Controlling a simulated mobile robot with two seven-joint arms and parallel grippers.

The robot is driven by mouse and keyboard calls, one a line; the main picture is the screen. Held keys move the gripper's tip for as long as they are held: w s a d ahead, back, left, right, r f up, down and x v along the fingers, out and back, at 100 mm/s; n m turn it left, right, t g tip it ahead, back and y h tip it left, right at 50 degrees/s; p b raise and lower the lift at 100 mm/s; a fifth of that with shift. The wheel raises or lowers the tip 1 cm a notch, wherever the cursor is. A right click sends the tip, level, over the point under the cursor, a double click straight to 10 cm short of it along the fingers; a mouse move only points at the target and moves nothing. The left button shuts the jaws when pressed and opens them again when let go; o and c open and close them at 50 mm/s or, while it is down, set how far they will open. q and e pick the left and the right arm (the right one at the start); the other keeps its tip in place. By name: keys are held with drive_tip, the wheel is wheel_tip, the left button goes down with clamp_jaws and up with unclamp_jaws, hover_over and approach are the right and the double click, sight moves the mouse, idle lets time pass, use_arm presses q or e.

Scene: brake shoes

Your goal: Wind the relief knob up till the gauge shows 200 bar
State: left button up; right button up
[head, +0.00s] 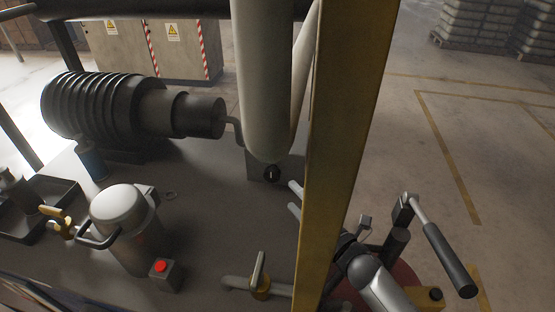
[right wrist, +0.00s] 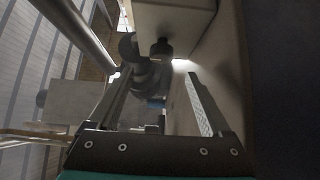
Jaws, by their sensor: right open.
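The black relief knob (head: 272,174), with a pale mark on its face, sits on a grey block (head: 254,166) at the foot of a pale upright cylinder. My right gripper (head: 292,197) comes in from the lower right, behind the yellow post, its fingertips just below and right of the knob. It is open, and the knob looks outside the fingers. In the right wrist view, the open fingers (right wrist: 158,76) point toward dark round parts near a pale block; I cannot tell which one is the knob. No gauge face is visible. My left gripper is not in view.
A yellow post (head: 343,130) crosses in front of my right arm. The pale cylinder (head: 264,80) stands above the knob. A brass valve (head: 260,286), a red button (head: 161,266), a white-capped canister (head: 122,220) and a ribbed motor (head: 105,105) stand on the bench. A black-handled lever (head: 448,258) is at right.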

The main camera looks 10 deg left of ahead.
drive_tip(key=b+x, duration=0.3)
drive_tip(key=x, duration=0.7)
drive_tip(key=shift+w+a+f, duration=0.1)
drive_tip(key=shift+w+a, duration=0.1)
drive_tip(key=shift+a, duration=0.05)
